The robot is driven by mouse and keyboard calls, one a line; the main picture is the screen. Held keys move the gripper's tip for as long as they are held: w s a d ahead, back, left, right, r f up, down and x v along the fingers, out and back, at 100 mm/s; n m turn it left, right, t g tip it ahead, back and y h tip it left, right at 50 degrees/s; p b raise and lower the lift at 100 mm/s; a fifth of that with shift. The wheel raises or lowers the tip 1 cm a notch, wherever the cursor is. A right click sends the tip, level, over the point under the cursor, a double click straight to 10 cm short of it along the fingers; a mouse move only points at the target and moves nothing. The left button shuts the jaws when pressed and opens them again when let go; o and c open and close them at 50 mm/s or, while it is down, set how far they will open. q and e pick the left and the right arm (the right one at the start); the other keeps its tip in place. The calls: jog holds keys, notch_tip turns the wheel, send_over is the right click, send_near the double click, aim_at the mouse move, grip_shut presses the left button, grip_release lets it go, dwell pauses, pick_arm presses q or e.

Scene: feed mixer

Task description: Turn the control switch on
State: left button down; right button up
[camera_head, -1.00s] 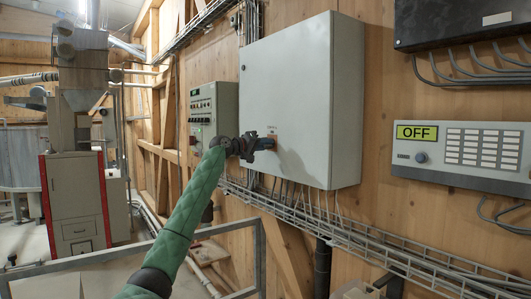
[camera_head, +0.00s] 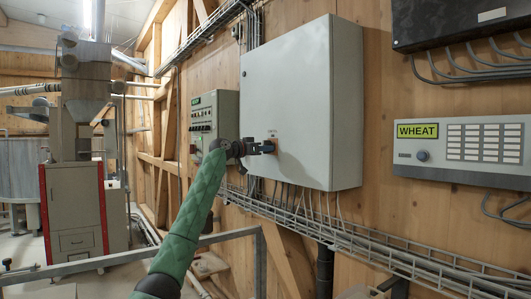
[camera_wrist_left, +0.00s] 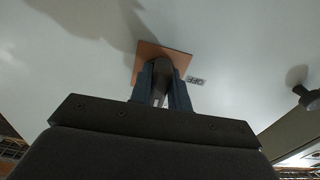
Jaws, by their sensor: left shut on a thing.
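The control switch is a dark knob (camera_wrist_left: 161,72) on a small orange plate (camera_head: 274,142), on the front of a large grey wall cabinet (camera_head: 300,100). My left gripper (camera_head: 267,147) is at this plate. In the left wrist view its two fingers (camera_wrist_left: 161,90) are shut on the knob, one on each side, hiding much of it. A small label (camera_wrist_left: 195,80) beside the plate appears upside down and seems to read OFF. The display (camera_head: 417,130) on the light grey panel at the right reads WHEAT on yellow-green. My right gripper is not seen.
A smaller control box (camera_head: 214,115) with buttons and a green-lit display hangs left of the cabinet. A wire cable tray (camera_head: 350,240) runs below. A metal railing (camera_head: 130,257) crosses in front. A red-and-grey machine (camera_head: 75,205) stands at the left.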

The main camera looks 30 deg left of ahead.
pick_arm(q)
jog(key=shift+f+m, duration=0.15)
jog(key=shift+m, duration=0.15)
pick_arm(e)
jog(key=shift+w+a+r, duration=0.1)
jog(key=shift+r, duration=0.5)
pick_arm(q)
jog(key=c, duration=1.3)
grip_release()
jog(key=shift+w, duration=0.1)
jog(key=shift+s+a, duration=0.1)
jog(key=shift+s, duration=0.1)
jog(key=shift+s+a+b, duration=0.1)
jog(key=shift+s+b, duration=0.1)
jog(key=shift+b, duration=0.1)
jog(key=b+v, duration=0.2)
jog(key=v, duration=0.5)
jog(key=shift+b, duration=0.3)
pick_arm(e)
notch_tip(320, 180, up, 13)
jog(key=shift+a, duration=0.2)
